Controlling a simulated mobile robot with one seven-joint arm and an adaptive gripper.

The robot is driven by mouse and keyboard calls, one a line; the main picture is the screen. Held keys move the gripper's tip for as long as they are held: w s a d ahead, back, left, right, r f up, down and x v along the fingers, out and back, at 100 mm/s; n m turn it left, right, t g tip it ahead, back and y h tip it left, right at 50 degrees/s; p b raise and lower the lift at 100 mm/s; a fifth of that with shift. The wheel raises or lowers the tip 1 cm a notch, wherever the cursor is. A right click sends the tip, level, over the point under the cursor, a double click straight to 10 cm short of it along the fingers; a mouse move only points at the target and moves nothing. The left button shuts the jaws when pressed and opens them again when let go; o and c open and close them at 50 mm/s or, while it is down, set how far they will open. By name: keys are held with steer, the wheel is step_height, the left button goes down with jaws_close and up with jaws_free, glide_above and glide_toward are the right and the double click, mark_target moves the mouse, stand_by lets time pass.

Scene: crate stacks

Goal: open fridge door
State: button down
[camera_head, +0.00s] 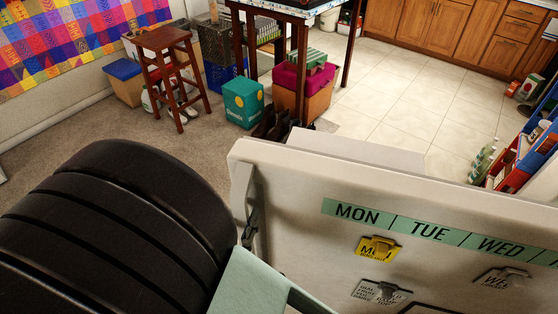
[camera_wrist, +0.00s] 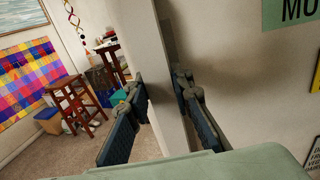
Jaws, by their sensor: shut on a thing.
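The fridge door (camera_head: 300,190) is a large cream panel across the lower right of the head view, with a green weekday strip (camera_head: 430,232). In the wrist view the door face (camera_wrist: 245,80) fills the right side. A pale upright bar, the door handle (camera_wrist: 171,110), runs along its left edge. My gripper (camera_wrist: 160,92) has one dark finger pad on each side of this bar and is shut on it. In the head view my gripper (camera_head: 248,200) is at the door's left edge, partly hidden. I cannot tell whether the door stands ajar.
A yellow note clip (camera_head: 378,248) and other clips hang on the door. Behind stand a wooden stool (camera_head: 172,75), a teal box (camera_head: 243,103) and a table (camera_head: 292,12). A shelf with bottles (camera_head: 520,160) is at right. Tiled floor (camera_head: 400,100) lies clear beyond the door.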

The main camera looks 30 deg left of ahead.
mark_target(243, 170)
steer(key=c, duration=1.7)
jaws_free()
steer(key=shift+r, duration=0.1)
step_height(243, 170, up, 10)
steer(key=shift+r, duration=0.1)
